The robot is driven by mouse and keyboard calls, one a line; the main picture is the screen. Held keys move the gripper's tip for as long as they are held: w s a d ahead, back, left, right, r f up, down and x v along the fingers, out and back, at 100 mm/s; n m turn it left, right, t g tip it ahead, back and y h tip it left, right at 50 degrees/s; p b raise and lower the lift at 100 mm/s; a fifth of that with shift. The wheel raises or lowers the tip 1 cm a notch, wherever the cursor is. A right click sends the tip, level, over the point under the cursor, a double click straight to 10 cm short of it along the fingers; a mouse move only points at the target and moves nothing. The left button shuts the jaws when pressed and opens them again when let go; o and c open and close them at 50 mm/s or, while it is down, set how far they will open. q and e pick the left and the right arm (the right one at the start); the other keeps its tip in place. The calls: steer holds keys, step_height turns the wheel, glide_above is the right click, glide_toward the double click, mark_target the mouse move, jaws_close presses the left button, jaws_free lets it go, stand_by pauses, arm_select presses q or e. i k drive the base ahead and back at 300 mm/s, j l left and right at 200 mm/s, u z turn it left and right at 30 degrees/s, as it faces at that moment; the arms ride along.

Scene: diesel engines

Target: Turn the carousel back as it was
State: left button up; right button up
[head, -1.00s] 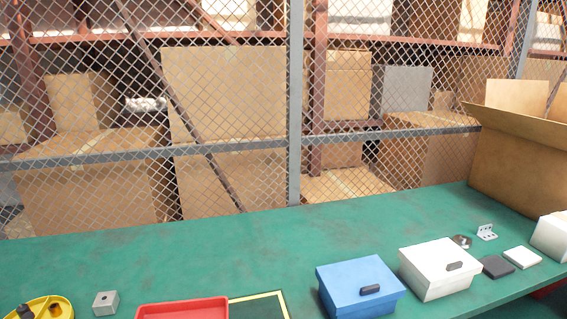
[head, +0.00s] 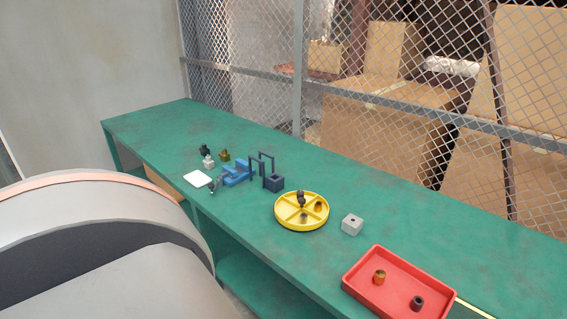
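The carousel is a round yellow tray (head: 283,222) with dividers, standing on the green bench in the middle of the head view. A dark part (head: 301,198) stands near its middle or far side. A brown-orange part (head: 318,207) sits in its right compartment, and a dark brown part (head: 304,216) sits in a near compartment. Neither of my grippers shows in the view. A large grey and white rounded body fills the lower left and hides part of the bench's front.
A grey block with a hole (head: 352,224) stands right of the carousel. A red tray (head: 377,302) holds two small parts. Left of the carousel are a dark blue frame (head: 273,182), a blue fixture (head: 237,172), a white plate (head: 197,179) and several small fittings. A mesh fence (head: 400,95) runs behind the bench (head: 460,235).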

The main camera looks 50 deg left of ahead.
mark_target(288, 210)
steer(key=u, duration=1.4)
